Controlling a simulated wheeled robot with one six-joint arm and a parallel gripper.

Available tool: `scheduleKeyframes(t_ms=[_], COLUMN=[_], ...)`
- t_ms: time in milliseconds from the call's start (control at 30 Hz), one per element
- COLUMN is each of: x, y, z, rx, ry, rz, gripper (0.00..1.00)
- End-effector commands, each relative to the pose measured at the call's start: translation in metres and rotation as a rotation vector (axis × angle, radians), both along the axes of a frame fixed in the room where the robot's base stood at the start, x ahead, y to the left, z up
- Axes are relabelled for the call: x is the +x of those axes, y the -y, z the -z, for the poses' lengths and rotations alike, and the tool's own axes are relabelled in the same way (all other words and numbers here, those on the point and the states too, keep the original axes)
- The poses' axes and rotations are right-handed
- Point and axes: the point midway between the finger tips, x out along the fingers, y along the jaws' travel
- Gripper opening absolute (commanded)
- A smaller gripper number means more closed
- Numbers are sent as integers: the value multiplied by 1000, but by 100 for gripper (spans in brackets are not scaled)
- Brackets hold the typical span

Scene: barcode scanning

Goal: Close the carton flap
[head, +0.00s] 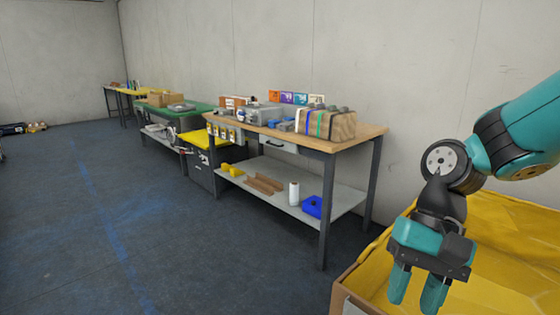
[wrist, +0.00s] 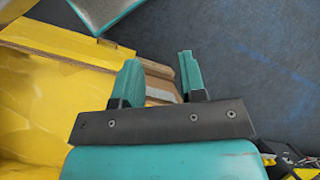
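The carton (head: 346,283) is at the lower right of the head view, with brown cardboard edges and a yellow lining or contents inside. In the wrist view the carton's cardboard edge (wrist: 60,42) runs behind my gripper, with yellow at the left. A strip of cardboard (wrist: 160,84) shows between the fingers, beyond them; I cannot tell whether it is the flap. My gripper (head: 415,303) points down over the carton's near left side. Its teal fingers are apart and empty in the wrist view (wrist: 158,68). Much of the carton is out of frame or behind my arm.
A wooden-topped workbench (head: 365,134) with boxes and tools stands left of the carton, its lower shelf (head: 262,192) holding a blue bin (head: 313,207) and a white roll (head: 294,193). A green table (head: 186,113) stands farther back.

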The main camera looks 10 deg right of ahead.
Motion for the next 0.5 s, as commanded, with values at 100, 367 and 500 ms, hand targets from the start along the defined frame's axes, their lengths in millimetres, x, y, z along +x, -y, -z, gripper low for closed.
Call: scheduleKeyframes(t_ms=[100,367,500], x=[-24,-68,-71], y=[-29,-63,-66], z=[-17,-39,-74], rx=[62,157,166], ry=[221,595,637], rz=[-281,-783,-845], gripper=[38,38,38])
